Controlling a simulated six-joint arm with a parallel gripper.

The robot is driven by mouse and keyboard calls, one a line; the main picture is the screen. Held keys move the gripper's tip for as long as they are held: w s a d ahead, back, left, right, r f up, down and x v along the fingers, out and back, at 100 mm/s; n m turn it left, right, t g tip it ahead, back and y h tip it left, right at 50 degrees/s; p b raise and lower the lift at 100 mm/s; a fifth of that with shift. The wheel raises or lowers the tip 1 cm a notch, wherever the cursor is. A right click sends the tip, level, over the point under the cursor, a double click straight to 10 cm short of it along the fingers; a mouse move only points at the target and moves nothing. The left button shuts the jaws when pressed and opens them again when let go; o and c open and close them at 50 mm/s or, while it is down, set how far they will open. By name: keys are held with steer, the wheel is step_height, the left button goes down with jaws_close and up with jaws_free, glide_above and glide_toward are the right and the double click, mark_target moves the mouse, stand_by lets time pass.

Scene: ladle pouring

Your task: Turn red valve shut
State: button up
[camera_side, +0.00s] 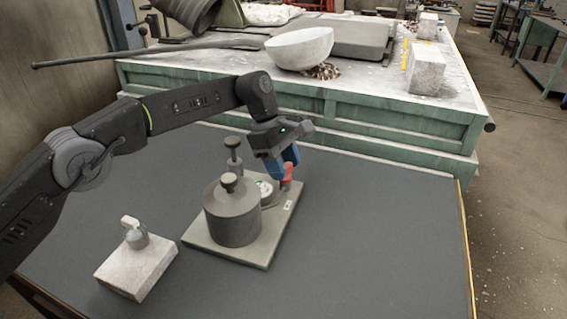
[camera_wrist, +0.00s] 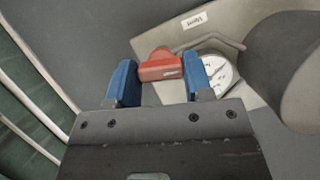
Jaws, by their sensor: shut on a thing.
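The red valve (camera_side: 287,172) stands on the back right part of a pale green base plate (camera_side: 256,258). It also shows in the wrist view (camera_wrist: 160,66), between the blue fingers. My gripper (camera_side: 282,163) comes down on the valve from above, and its fingers (camera_wrist: 158,80) are shut on the red handle. A round white gauge (camera_side: 265,188) sits beside the valve; in the wrist view the dial (camera_wrist: 218,72) is partly covered by a finger. The valve's lower part is hidden in the side view by the gripper and the gauge.
A grey cylinder (camera_side: 231,220) with a knob stands on the plate, with a slim post (camera_side: 233,155) behind it. A pale block (camera_side: 136,270) with a small metal weight (camera_side: 136,235) is at front left. The right of the dark table is clear; a green bench (camera_side: 400,125) stands behind.

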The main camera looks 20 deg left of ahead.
steer(key=shift+m+g, duration=0.3)
steer(key=shift+m, duration=0.5)
steer(key=o, duration=0.9)
steer(key=shift+n, duration=0.3)
